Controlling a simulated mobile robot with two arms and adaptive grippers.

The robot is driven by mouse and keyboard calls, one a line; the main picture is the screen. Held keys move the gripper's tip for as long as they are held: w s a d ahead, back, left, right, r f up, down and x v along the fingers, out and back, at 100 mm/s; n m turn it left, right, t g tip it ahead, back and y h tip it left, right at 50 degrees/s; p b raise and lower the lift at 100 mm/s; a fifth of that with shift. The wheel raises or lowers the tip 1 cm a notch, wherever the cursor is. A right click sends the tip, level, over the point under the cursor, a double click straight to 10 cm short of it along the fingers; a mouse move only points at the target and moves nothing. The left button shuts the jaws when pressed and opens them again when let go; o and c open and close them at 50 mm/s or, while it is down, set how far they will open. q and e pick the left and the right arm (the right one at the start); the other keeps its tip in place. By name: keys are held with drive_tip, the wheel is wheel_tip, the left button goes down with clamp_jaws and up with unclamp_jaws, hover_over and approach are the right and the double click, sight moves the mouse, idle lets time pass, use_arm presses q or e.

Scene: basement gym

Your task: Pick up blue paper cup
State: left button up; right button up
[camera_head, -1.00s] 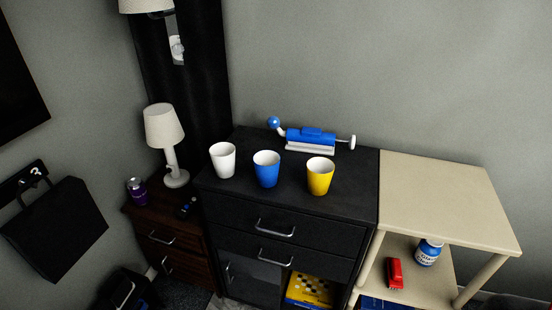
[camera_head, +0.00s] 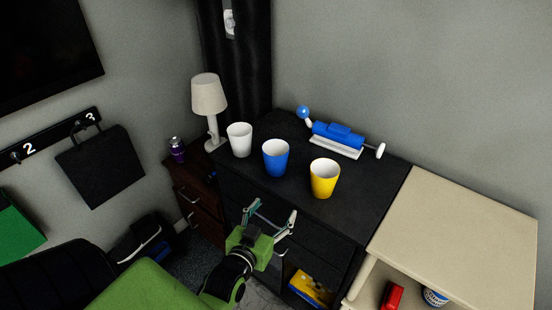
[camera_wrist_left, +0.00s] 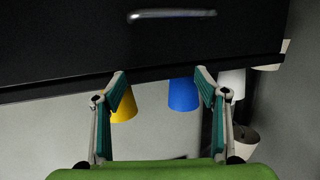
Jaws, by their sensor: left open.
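The blue paper cup (camera_head: 276,160) stands upright on the black cabinet (camera_head: 330,207), between a white cup (camera_head: 240,140) and a yellow cup (camera_head: 324,180). My left gripper (camera_head: 274,211) is open and empty in front of the cabinet's drawers, nearer to me and lower in the picture than the blue cup. In the left wrist view, which looks upside down, the blue cup (camera_wrist_left: 183,95) shows beyond the open fingers (camera_wrist_left: 161,77), partly covered by the cabinet edge and one finger. My right gripper is not in view.
A blue and white device (camera_head: 338,137) lies behind the cups. A white lamp (camera_head: 209,100) and a purple can (camera_head: 177,149) stand to the left. A beige shelf (camera_head: 460,225) with a bare top adjoins the cabinet on the right. Drawer handles stick out near my left gripper.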

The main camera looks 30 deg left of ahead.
use_arm(q)
drive_tip(key=a+r+n+t+y, duration=0.1)
drive_tip(key=a+r+t+y, duration=0.1)
drive_tip(key=a+r, duration=0.35)
drive_tip(key=p, duration=0.1)
approach(279, 151)
drive_tip(key=shift+w+r, duration=0.3)
drive_tip(key=shift+w, duration=0.15)
drive_tip(key=shift+w+a, duration=0.2)
drive_tip(key=shift+w, duration=0.3)
drive_tip(key=x, duration=0.1)
drive_tip(key=p+x, duration=0.1)
drive_tip(key=x, duration=0.3)
drive_tip(key=shift+a+f, duration=0.15)
drive_tip(key=shift+f, duration=0.2)
drive_tip(key=c, duration=0.8)
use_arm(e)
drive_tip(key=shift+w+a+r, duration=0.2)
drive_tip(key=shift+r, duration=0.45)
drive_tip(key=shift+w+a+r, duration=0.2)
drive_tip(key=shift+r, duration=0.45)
